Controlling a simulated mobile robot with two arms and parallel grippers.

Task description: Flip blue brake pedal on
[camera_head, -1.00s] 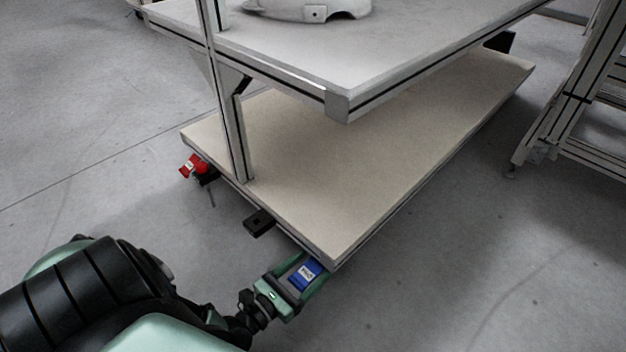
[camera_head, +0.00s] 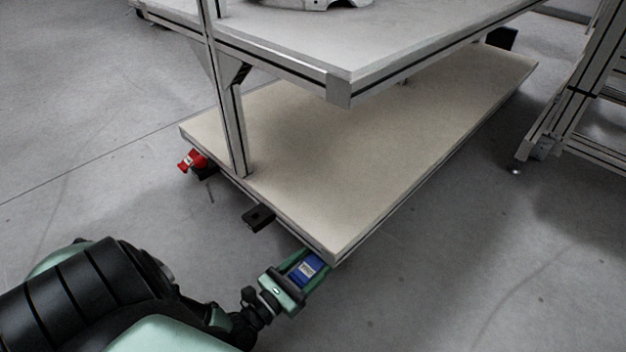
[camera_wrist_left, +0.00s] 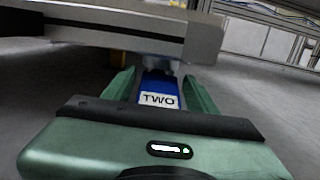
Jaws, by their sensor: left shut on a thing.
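The blue brake pedal (camera_head: 306,268) is at the near corner of the cart's lower shelf, low by the floor. The pedal's far end is hidden beneath the shelf. My right gripper is out of view.
The cart has a beige lower shelf (camera_head: 330,165) and a grey upper shelf (camera_head: 380,40) with a white shell (camera_head: 315,3) on it. A red pedal (camera_head: 192,160) sits at the cart's left corner. A metal frame (camera_head: 585,95) stands at the right. Open floor lies at front right.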

